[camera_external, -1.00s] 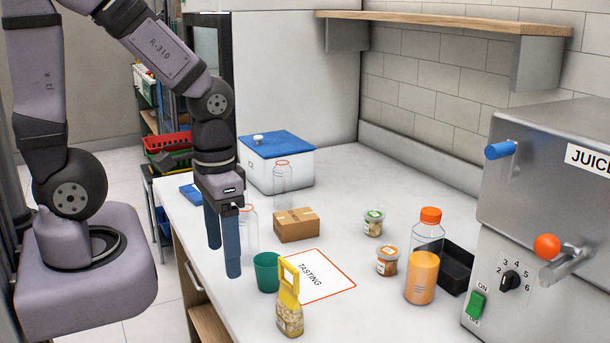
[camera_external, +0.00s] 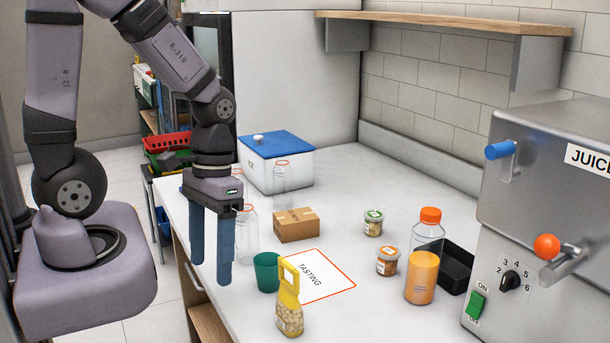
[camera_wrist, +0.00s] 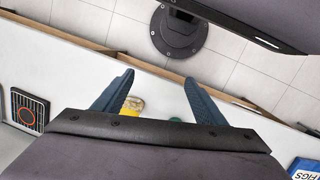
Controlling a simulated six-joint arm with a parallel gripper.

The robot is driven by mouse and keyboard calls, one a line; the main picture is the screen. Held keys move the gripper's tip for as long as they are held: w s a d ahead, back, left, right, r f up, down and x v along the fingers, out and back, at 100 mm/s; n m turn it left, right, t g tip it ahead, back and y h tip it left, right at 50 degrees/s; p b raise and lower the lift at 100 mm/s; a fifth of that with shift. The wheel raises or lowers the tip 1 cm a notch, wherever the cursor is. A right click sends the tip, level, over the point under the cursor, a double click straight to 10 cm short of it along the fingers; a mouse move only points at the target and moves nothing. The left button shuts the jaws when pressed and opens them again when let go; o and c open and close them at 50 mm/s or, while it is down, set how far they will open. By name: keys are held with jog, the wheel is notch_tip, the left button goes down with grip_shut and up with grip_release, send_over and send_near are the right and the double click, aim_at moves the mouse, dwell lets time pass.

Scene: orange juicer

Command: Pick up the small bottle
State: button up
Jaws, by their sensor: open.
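One (camera_external: 282,180) is in front of the white ice box. The other (camera_external: 249,232) stands nearer, partly hidden behind my gripper. I cannot tell which is the small bottle. My gripper (camera_external: 211,272) points down, open and empty, by the counter's left edge, left of the nearer clear bottle. Its two blue fingers also show apart in the wrist view (camera_wrist: 160,78). No clear bottle can be made out there.
A green cup (camera_external: 266,272) and a yellow-topped bag (camera_external: 289,300) stand near my gripper. A cardboard box (camera_external: 296,225), two small tubs (camera_external: 373,223), (camera_external: 387,262) and a black tray (camera_external: 458,268) are farther right. The juicer (camera_external: 540,230) fills the right side. The TASTING card (camera_external: 325,280) lies flat and bare.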

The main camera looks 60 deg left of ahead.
jog(key=s+d+f+n+g+h, duration=0.1)
jog(key=s+d+n+g+h, duration=0.1)
jog(key=n+h, duration=0.2)
jog(key=n+t+y+p, duration=0.2)
jog(key=n+t, duration=2)
jog(key=n, duration=0.5)
send_over(245, 221)
jog(key=s+a, duration=0.1)
jog(key=s, duration=0.3)
jog(key=shift+s+a+f+n+y, duration=0.1)
jog(key=shift+a+f+n+y, duration=0.1)
jog(key=shift+f+n+y, duration=0.5)
jog(key=shift+a+f+n+y, duration=0.15)
jog(key=shift+f+n+y, duration=0.2)
jog(key=shift+f+y, duration=0.65)
jog(key=shift+s+a+f+n+y, duration=0.15)
jog(key=shift+f+n+y, duration=0.4)
jog(key=shift+f, duration=0.65)
jog(key=shift+w, duration=0.15)
jog(key=shift+w+a, duration=0.2)
jog(key=shift+w, duration=2.35)
